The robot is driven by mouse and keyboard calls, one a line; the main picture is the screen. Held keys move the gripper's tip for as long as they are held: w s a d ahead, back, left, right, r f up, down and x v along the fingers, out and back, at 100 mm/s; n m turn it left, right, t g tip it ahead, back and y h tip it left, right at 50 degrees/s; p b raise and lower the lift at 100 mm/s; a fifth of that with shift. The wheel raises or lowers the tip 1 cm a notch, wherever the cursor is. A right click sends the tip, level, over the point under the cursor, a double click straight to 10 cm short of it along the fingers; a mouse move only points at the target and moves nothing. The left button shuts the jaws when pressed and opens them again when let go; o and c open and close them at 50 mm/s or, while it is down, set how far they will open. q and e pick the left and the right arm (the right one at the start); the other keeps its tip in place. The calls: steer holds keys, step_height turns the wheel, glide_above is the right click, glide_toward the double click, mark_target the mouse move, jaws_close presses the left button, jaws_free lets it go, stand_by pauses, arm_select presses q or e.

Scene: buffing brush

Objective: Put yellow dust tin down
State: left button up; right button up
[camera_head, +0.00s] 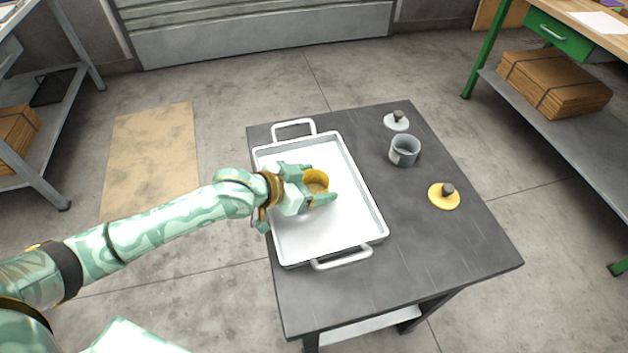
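The yellow dust tin (316,179) is a small open-topped cup with brownish contents. It is between the fingers of my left gripper (318,184), over the middle of the white tray (352,222). I cannot tell whether its base touches the tray floor. The gripper fingers hide its sides. The tin looks upright. A round yellow lid (440,199) with a dark knob lies on the table to the right. My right gripper is not in view.
The tray, with a handle at each end, covers the left of the dark table (440,257). A grey tin (404,151) and a pale lid with a dark knob (396,122) stand at the back right. The table's front right is clear.

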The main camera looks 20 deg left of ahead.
arm_select(q)
steer(key=shift+o, duration=0.2)
steer(key=shift+r, duration=0.15)
steer(key=p+v, duration=0.5)
steer(key=v, duration=0.7)
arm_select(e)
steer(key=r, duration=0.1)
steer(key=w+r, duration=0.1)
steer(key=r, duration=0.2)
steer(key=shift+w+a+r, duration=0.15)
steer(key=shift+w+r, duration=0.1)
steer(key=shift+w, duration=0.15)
